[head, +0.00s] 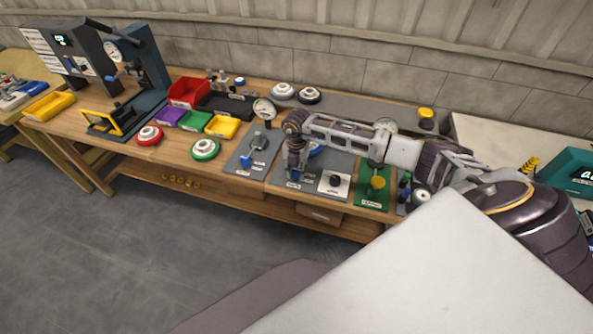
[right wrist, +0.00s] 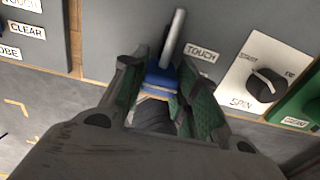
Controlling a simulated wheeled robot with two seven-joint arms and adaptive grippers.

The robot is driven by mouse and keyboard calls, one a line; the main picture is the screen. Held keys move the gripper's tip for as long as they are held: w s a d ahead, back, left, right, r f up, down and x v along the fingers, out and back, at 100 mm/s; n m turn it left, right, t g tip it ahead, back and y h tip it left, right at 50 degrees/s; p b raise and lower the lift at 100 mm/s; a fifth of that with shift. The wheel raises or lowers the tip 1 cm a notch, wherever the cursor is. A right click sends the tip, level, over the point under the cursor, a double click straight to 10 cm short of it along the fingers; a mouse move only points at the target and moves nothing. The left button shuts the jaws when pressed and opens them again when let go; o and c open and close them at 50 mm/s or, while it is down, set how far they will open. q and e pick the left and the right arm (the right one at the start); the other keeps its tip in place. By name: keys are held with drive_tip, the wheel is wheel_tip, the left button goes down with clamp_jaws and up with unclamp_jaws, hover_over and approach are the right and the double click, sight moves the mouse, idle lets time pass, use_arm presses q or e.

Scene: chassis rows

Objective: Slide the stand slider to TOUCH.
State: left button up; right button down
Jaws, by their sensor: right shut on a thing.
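In the right wrist view, a blue block (right wrist: 160,80), which looks like the slider, sits between my right gripper's green-padded fingers (right wrist: 162,92). A grey metal bar (right wrist: 174,38) rises from beside it. A TOUCH label (right wrist: 200,52) is on the grey panel just right of the block. My right gripper points down over this panel in the head view (head: 295,174) and is shut on the blue block. The block's lower part and its track are hidden by the gripper. My left gripper is out of view.
A white plate with a black rotary knob (right wrist: 266,86) is close on the right, then a green panel (head: 375,188). A neighbouring grey panel (head: 243,160) carries a dial gauge (head: 264,109) and a CLEAR label (right wrist: 27,31). Red (head: 150,135) and green (head: 205,149) round parts stand further left.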

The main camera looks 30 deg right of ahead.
drive_tip(key=shift+w+d+b, duration=0.65)
drive_tip(key=shift+w+d, duration=0.2)
drive_tip(key=shift+d, duration=0.1)
drive_tip(key=shift+w+d, duration=0.25)
drive_tip(key=shift+d, duration=0.1)
drive_tip(key=shift+r, duration=0.1)
drive_tip(key=c, duration=1.1)
unclamp_jaws()
drive_tip(key=shift+w+d, duration=0.1)
